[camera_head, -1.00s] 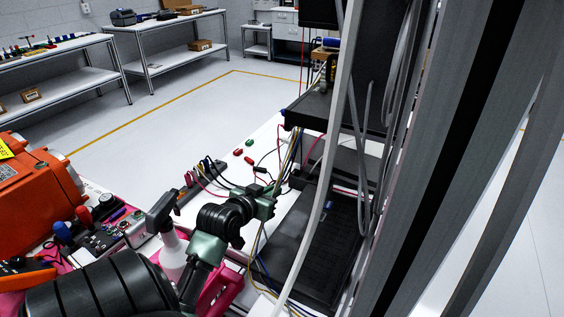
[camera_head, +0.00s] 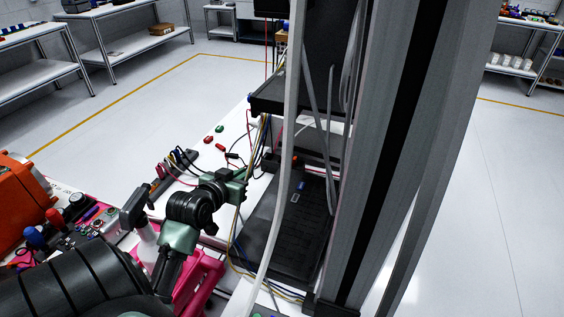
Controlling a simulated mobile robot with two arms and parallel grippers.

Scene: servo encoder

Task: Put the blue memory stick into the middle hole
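A small blue piece, probably the blue memory stick (camera_head: 301,186), shows on the black ribbed panel (camera_head: 300,228) right of centre. It is too small to be sure of, and I cannot make out the middle hole. My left arm comes in from the lower left, with black and green joints. Its far end, at my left gripper (camera_head: 238,178), is near the cables, left of the blue piece and apart from it in the picture. The fingers are too small and cluttered to read. My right gripper is not in view.
A grey column and pale cables stand in front of the panel's right side. Red and green connectors (camera_head: 213,138) lie on the white table beside loose wires. An orange case (camera_head: 22,212) and a pink frame (camera_head: 195,280) are at the lower left. Shelves line the back.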

